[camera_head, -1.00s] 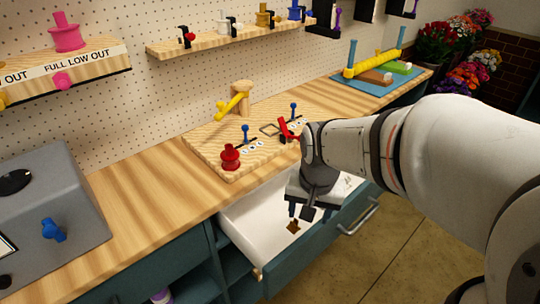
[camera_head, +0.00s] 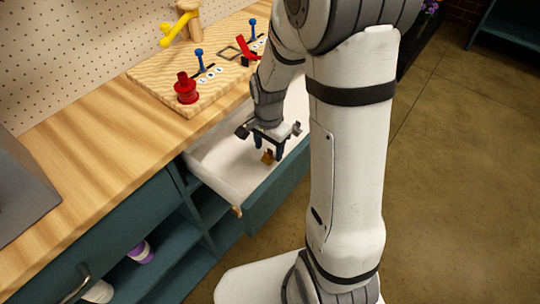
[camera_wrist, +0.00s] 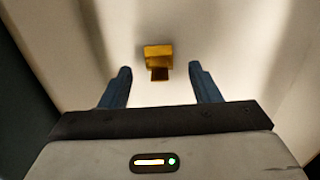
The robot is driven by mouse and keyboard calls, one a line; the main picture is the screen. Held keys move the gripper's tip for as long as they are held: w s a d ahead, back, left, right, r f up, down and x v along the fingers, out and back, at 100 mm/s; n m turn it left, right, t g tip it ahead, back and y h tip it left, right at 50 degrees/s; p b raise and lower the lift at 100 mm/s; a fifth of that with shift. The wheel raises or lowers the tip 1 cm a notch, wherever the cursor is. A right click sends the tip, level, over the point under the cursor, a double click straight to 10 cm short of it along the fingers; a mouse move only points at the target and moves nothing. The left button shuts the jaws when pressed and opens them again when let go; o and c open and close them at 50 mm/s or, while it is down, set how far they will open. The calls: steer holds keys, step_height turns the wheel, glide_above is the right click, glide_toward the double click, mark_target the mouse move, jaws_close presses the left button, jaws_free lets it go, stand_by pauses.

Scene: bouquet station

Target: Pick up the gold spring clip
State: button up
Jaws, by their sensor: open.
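The gold spring clip (camera_head: 267,156) lies on the white floor of the open drawer (camera_head: 215,162). In the wrist view the clip (camera_wrist: 158,57) is a small gold block with a darker lower part, set slightly beyond the fingertips and roughly centred between them. My gripper (camera_head: 268,147) reaches down into the drawer with its fingers beside the clip in the head view. In the wrist view my gripper (camera_wrist: 161,72) shows two blue-grey fingers wide apart, with nothing between them. Whether a finger touches the clip cannot be told from the head view.
The drawer's teal front (camera_head: 275,187) and its pale side walls surround the gripper. The wooden counter (camera_head: 95,160) is behind, with a board holding a red knob (camera_head: 186,88) and blue levers. Open shelves (camera_head: 150,260) sit below left.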

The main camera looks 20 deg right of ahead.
step_height(320, 180, down, 2)
steer(key=shift+a+f, duration=0.1)
steer(key=c, duration=1.1)
